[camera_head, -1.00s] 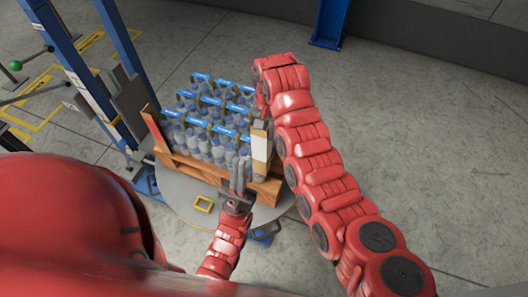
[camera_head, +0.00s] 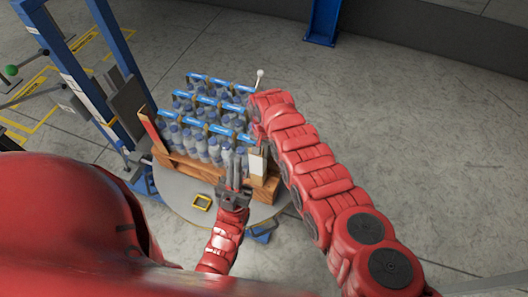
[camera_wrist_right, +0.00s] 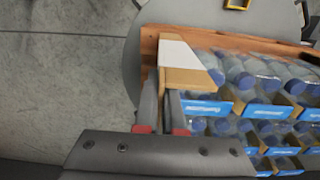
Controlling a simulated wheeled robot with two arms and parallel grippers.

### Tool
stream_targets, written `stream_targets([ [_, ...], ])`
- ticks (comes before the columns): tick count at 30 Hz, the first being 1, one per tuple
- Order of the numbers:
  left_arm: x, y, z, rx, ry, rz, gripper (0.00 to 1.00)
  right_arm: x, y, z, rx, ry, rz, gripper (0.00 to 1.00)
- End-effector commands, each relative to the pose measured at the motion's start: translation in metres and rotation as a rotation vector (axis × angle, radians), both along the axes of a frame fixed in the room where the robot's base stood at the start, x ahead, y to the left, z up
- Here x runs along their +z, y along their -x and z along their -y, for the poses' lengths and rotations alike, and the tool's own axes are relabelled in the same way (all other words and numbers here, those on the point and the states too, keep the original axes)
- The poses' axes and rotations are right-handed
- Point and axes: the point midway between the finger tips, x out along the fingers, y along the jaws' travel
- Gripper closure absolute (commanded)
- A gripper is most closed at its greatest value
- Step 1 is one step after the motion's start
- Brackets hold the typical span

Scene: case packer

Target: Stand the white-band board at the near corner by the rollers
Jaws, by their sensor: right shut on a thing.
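The white-band board (camera_head: 257,163), cardboard brown with a white band, is upright at the right near corner of the bottle load in the head view. In the right wrist view the board (camera_wrist_right: 185,58) is seen from above. My right gripper (camera_wrist_right: 164,105) is shut on it; in the head view my right arm hides that gripper. The board is beside the bottles (camera_head: 205,125), at the wooden pallet (camera_head: 205,172); whether it touches the pallet is unclear. My left gripper (camera_head: 234,170) is in front of the pallet's near side, its fingers close together.
The pallet stands on a round grey turntable (camera_head: 178,196). A board with a red band (camera_head: 153,132) stands at the load's left corner. A blue frame (camera_head: 85,75) rises at left. A post with a white knob (camera_head: 260,75) stands behind the load. Open floor lies at right.

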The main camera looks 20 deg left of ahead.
Motion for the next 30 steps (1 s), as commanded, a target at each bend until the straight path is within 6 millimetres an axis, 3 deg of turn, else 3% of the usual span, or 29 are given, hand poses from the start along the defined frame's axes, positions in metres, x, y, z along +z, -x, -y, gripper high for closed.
stream_targets([
  [11,-0.005,0.000,0.000,0.000,0.000,0.000,1.00,-0.005,0.000,0.000,-0.001,0.000,0.000,1.00],
  [12,-0.003,0.000,0.000,0.000,0.000,0.000,1.00,-0.004,0.000,0.000,-0.001,0.000,0.000,0.89],
  [15,-0.003,0.000,0.000,0.000,0.000,0.000,1.00,-0.003,0.000,0.000,-0.001,0.000,0.000,0.71],
  [17,-0.003,0.000,0.000,0.000,0.000,0.000,1.00,-0.003,0.000,0.000,-0.001,0.000,0.000,0.64],
  [30,0.001,0.000,0.000,0.000,0.000,0.000,1.00,0.005,-0.002,0.000,0.000,-0.001,0.003,0.64],
])
